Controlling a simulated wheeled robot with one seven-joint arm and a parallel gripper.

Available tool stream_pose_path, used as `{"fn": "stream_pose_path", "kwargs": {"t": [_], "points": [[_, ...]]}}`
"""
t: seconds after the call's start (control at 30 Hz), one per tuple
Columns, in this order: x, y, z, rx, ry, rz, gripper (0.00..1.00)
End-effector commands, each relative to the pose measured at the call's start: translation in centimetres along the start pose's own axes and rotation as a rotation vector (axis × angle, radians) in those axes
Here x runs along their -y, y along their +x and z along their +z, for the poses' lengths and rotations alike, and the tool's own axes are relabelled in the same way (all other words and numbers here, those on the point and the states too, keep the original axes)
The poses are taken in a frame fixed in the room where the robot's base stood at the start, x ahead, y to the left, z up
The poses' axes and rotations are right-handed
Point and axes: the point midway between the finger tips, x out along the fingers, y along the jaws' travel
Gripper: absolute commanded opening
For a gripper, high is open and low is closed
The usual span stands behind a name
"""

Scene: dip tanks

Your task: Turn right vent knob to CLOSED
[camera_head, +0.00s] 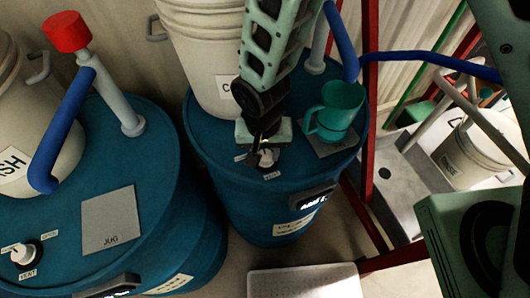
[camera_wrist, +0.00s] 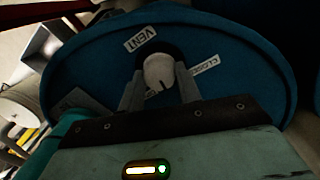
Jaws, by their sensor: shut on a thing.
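The right vent knob (camera_head: 267,158) is a small white knob on top of the right blue drum (camera_head: 225,165). My gripper (camera_head: 264,145) reaches down to it from above. In the wrist view the round knob (camera_wrist: 158,70) sits between the two fingers of my gripper (camera_wrist: 160,84), which are shut on it. A short dark mark shows on the knob's edge nearest the gripper palm. A VENT label (camera_wrist: 140,39) lies beyond the knob, and a CLOSED label (camera_wrist: 205,65) lies to its right, partly behind a finger. No OPEN label can be read beside this knob.
A teal jug (camera_head: 336,108) stands on a grey pad close right of my gripper. A white bucket (camera_head: 205,60) stands behind on the same drum. The left drum (camera_head: 130,190) carries another vent knob (camera_head: 22,253) and a red-capped pipe (camera_head: 67,32). A sink (camera_head: 400,180) lies right.

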Motion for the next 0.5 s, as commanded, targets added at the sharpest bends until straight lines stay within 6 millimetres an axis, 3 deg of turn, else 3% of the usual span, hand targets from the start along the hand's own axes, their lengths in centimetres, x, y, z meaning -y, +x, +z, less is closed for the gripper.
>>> {"fn": "stream_pose_path", "kwargs": {"t": [0.5], "points": [[0.03, 0.12, -0.05, -0.017, -0.486, -0.002, 0.11]]}}
